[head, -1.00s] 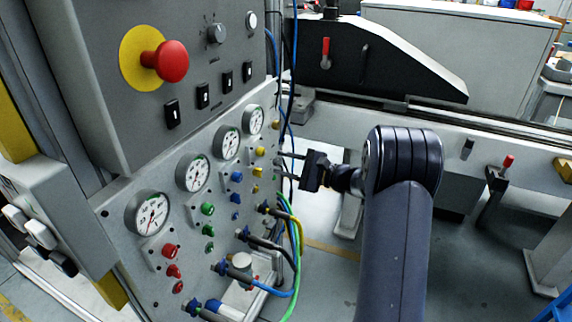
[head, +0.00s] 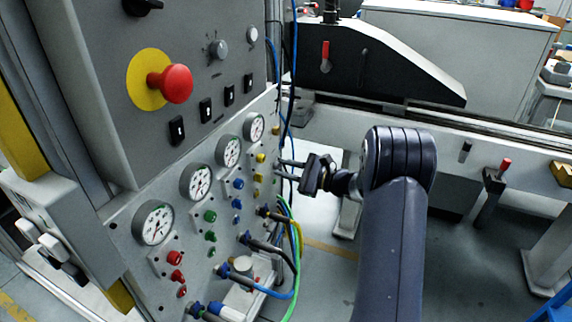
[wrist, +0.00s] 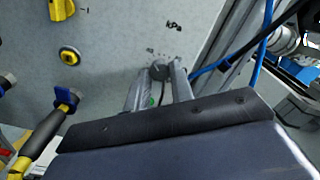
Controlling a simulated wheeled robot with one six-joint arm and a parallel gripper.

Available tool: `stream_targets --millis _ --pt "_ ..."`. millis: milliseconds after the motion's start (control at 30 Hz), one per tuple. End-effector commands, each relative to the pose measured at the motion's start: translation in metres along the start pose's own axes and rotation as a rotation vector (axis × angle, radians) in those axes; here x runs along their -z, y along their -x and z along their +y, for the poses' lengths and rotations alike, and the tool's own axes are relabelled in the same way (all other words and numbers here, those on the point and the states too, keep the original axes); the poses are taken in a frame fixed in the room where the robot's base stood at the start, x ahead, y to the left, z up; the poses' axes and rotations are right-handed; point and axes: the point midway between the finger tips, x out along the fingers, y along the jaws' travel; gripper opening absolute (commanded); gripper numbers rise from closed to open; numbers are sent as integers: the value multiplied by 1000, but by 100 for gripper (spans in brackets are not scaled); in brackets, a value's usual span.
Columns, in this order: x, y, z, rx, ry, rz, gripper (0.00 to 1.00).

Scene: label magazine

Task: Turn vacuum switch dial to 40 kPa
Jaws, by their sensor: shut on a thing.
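The other scale marks are too small or hidden to read, so I cannot tell the dial's setting. In the head view my gripper (head: 281,169) reaches the right edge of the panel, and the dial cannot be made out there.
Several white gauges (head: 153,223) and coloured ports line the panel. A red emergency button (head: 176,84) sits on the box above. Blue and black cables (head: 291,100) run down close to my gripper. Yellow and green hoses (head: 297,235) hang below it.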

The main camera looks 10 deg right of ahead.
Motion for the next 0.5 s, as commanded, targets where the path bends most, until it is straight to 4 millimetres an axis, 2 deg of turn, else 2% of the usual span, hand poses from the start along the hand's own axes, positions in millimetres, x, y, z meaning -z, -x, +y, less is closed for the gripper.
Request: stream_targets --millis 267,300,500 --pt "1 0 1 0 -8 1 0" --pt "1 0 1 0 -8 1 23" --pt "0 0 0 0 -7 0 39"
